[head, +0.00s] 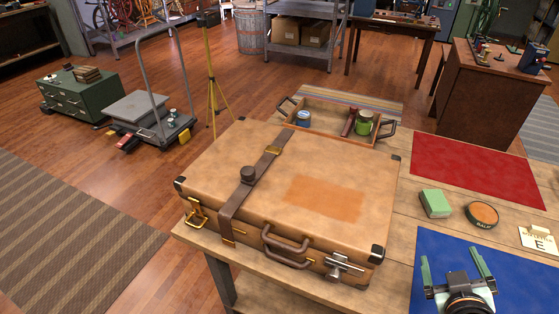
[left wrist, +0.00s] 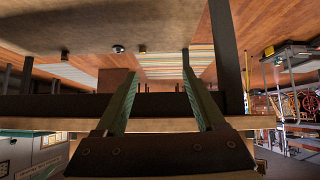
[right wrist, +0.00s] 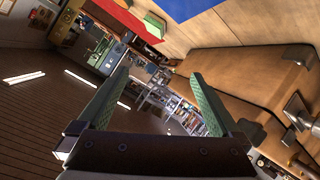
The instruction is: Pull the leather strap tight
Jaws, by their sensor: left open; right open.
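A tan leather suitcase (head: 235,150) lies flat and closed on a wooden table. A dark brown leather strap (head: 238,196) crosses its lid near the left end, with a brass buckle (head: 272,151) toward the back and a dark round knob (head: 248,174) on it. I cannot tell how tight the strap is. My right gripper (head: 450,258) is open and empty over the blue mat, right of the suitcase; its spread fingers also show in the right wrist view (right wrist: 157,78). My left gripper (left wrist: 160,68) is open and empty in its wrist view, outside the head view.
A wooden tray (head: 337,116) with tins stands behind the suitcase. A red mat (head: 472,168), a green block (head: 435,203), a balm tin (head: 482,214) and a card (head: 538,240) lie right of it. The blue mat (head: 520,275) lies in front.

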